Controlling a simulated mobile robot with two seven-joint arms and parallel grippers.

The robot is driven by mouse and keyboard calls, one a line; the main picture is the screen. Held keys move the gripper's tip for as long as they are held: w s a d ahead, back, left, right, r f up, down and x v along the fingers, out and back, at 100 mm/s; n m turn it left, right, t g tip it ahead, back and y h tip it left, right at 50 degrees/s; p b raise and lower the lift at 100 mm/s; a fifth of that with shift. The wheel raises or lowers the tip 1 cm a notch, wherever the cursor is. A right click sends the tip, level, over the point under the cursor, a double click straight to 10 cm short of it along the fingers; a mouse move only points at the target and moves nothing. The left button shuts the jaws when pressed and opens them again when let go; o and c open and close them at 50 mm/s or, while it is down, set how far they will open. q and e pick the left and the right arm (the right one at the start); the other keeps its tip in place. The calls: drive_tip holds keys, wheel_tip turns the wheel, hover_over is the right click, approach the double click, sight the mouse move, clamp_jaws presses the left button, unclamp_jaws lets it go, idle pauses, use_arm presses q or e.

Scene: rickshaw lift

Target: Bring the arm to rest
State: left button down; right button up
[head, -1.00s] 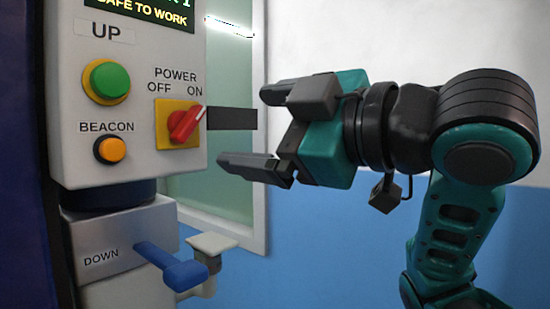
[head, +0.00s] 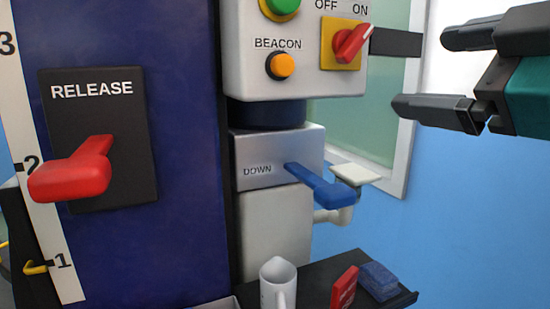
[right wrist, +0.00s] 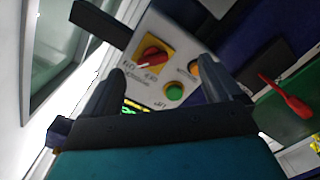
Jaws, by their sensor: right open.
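My right gripper (head: 432,75) is at the upper right of the head view, open and empty. Its two dark fingers point left toward the control box (head: 300,85), with a gap between them and it. The red power knob (head: 352,43) on its yellow plate has its pointer toward ON. In the right wrist view the open fingers of my right gripper (right wrist: 172,92) frame the control box, with the red knob (right wrist: 151,57) and the green button (right wrist: 173,92) showing between them. My left gripper is not in view.
A red release lever (head: 75,172) juts from the dark blue column (head: 185,140) at left. A blue down lever (head: 320,185) sticks out below the box. A shelf (head: 330,270) holds a white jug (head: 277,285), a red item (head: 344,287) and a blue sponge (head: 379,280).

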drive_tip(key=w+f+m+g+h, duration=0.2)
drive_tip(key=f+m+g, duration=0.15)
drive_tip(key=f, duration=1.25)
drive_tip(key=w+f+m+g+h, duration=0.1)
drive_tip(key=w+f+m+g, duration=0.2)
drive_tip(key=f, duration=1.3)
drive_tip(key=s+d+f+m+g+h, duration=0.25)
drive_tip(key=s+f+m+g, duration=0.3)
drive_tip(key=s+f, duration=1.5)
use_arm(q)
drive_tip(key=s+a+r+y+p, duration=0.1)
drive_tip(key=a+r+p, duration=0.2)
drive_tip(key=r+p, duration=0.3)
drive_tip(key=p, duration=0.4)
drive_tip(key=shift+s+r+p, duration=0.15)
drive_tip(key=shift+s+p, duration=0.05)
drive_tip(key=shift+p, duration=0.1)
use_arm(e)
drive_tip(key=w+a+r+n+t+y, duration=0.1)
drive_tip(key=w+a+t, duration=0.2)
drive_tip(key=w+t, duration=0.3)
drive_tip(key=w, duration=0.3)
drive_tip(key=shift+a+r+n+t+y, duration=0.15)
drive_tip(key=shift+a+n+t+y, duration=0.05)
drive_tip(key=shift+n+t+y, duration=0.15)
